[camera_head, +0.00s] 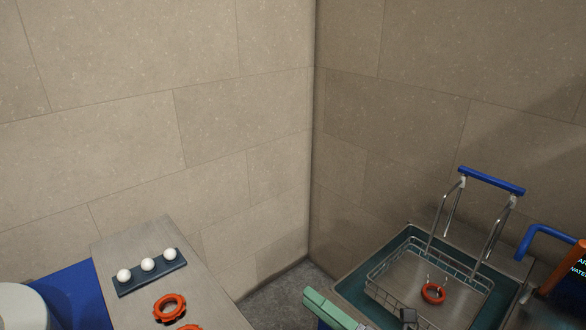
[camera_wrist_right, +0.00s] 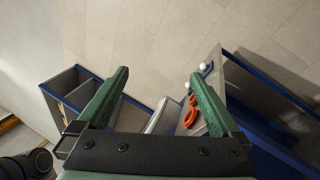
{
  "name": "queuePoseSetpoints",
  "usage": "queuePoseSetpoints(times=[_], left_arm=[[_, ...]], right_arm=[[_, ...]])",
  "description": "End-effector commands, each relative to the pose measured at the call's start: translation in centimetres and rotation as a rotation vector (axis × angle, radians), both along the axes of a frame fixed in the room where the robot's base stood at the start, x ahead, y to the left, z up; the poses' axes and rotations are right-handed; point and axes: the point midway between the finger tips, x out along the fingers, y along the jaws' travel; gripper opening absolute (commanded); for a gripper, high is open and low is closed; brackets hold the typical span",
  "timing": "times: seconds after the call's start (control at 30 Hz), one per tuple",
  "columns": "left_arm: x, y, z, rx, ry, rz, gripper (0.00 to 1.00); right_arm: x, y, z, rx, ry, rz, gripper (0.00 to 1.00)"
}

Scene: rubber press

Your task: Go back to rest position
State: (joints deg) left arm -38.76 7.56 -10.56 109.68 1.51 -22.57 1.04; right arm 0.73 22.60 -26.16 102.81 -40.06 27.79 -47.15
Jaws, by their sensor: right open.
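My right gripper (camera_wrist_right: 158,82) is open, its two green fingers spread wide with nothing between them in the right wrist view. In the head view a green part of my right gripper (camera_head: 330,309) shows at the bottom edge, left of the basin; the rest is cut off. My left gripper is not in view.
A wire basket (camera_head: 455,275) with a blue handle sits in a teal-lined basin (camera_head: 352,290) and holds a red-orange ring (camera_head: 433,293). On the left table (camera_head: 135,232) are a dark tray (camera_head: 126,288) with three white balls (camera_head: 148,264) and orange rings (camera_head: 169,307). Walls stand behind.

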Motion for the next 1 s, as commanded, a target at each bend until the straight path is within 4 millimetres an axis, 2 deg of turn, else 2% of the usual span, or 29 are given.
queuePoseSetpoints(times=[0.03,0.17,0.27,0.3,0.4,0.5,0.6,0.7,1.0], left_arm=[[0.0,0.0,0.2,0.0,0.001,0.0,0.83],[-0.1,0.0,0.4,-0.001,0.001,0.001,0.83],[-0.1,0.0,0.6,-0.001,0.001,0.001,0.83],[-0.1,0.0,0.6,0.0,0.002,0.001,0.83],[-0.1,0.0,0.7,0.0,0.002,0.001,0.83],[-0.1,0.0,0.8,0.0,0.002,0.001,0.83],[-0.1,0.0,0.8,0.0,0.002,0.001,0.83],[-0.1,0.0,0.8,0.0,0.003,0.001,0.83],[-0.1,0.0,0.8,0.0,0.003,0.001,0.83]], right_arm=[[0.2,-1.5,-1.9,0.134,0.205,-0.077,1.0],[-0.4,-5.9,-8.5,0.492,0.712,-0.28,1.0],[-3.3,-9.0,-14.7,0.773,1.077,-0.449,1.0],[-4.8,-9.9,-16.9,0.874,1.198,-0.515,1.0],[-8.9,-11.5,-21.5,1.089,1.443,-0.658,1.0],[-12.5,-12.2,-24.4,1.246,1.606,-0.769,1.0],[-14.7,-12.5,-25.9,1.341,1.696,-0.839,1.0],[-15.8,-12.6,-26.6,1.382,1.735,-0.869,1.0],[-15.8,-12.6,-26.7,1.384,1.738,-0.872,1.0]])
